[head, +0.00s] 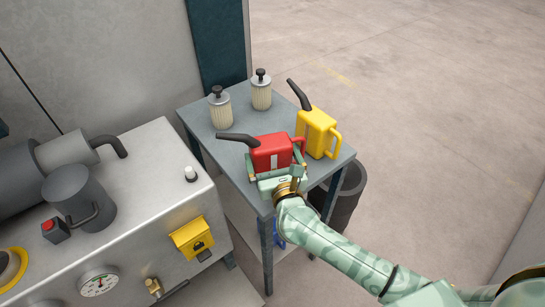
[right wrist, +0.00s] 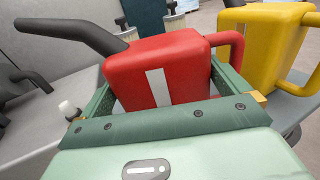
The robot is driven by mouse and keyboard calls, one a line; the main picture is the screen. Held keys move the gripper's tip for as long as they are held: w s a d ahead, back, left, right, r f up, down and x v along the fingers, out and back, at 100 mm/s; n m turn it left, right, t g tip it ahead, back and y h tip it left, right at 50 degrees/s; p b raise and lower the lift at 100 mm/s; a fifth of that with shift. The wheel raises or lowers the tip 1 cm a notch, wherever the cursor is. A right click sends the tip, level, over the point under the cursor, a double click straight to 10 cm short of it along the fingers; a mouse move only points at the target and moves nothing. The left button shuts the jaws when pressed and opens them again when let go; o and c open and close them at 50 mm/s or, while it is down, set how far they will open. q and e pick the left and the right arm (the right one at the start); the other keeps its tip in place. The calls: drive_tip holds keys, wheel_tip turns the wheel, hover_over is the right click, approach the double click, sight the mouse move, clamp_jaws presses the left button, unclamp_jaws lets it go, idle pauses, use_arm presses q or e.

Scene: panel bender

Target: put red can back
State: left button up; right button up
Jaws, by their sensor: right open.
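The red can (head: 272,153) stands upright on the grey side table (head: 190,112), with its dark spout pointing left and its red handle at the right. In the right wrist view the red can (right wrist: 160,72) fills the middle, a white stripe on its near face. My right gripper (head: 276,163) is at the can, one green finger on each side of its body. The jaws are open; whether either finger touches the can cannot be told. The can's lower part is hidden behind the gripper. My left gripper is not in view.
A yellow can (head: 318,132) stands close to the right of the red can's handle. Two filter-like cylinders (head: 220,110) (head: 261,92) stand towards the back of the table. A dark bin (head: 348,192) stands beside the table. A machine (head: 150,225) is at the left.

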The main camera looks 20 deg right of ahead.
drive_tip(key=s, duration=1.2)
drive_tip(key=shift+a, duration=0.25)
